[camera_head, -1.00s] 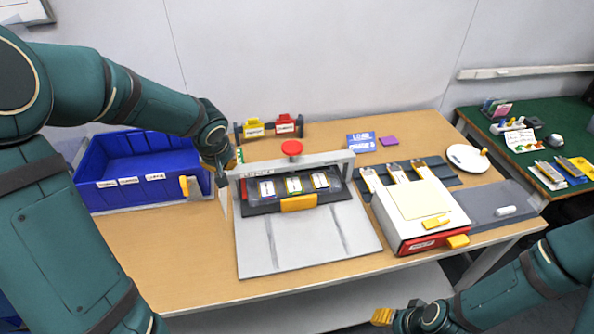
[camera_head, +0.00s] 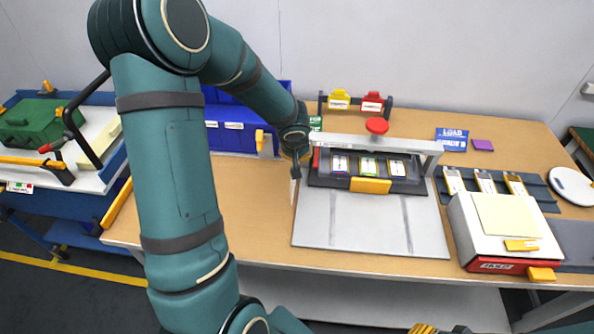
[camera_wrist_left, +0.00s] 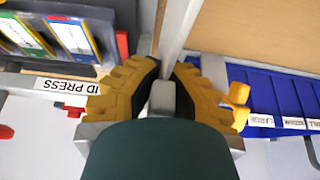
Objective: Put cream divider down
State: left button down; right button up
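My left gripper (camera_head: 296,152) is beside the left post of the press (camera_head: 370,147). It is shut on a thin, pale cream divider (camera_head: 295,188), which hangs upright below the fingers over the table. In the left wrist view the divider (camera_wrist_left: 174,28) runs away from between the yellow fingers (camera_wrist_left: 168,72). I cannot tell whether its lower edge touches the table. My right gripper (camera_head: 432,329) shows only as a yellow tip at the bottom edge, so its opening is unclear.
A blue bin (camera_head: 232,139) with labelled compartments stands behind my left arm. The press's grey base plate (camera_head: 350,225) is bare in front. A white box (camera_head: 505,235) stands to its right. A cart with a green case (camera_head: 35,124) is at far left. Bare table lies left of the press.

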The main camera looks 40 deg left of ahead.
pick_arm(q)
notch_tip(320, 180, down, 5)
jog(key=shift+r+b, duration=0.1)
jog(key=shift+b, duration=1.05)
jog(key=shift+r, duration=0.1)
jog(key=shift+f, duration=0.2)
jog(key=c, duration=1.1)
grip_release()
jog(key=shift+c, duration=0.2)
jog(key=shift+r, duration=0.1)
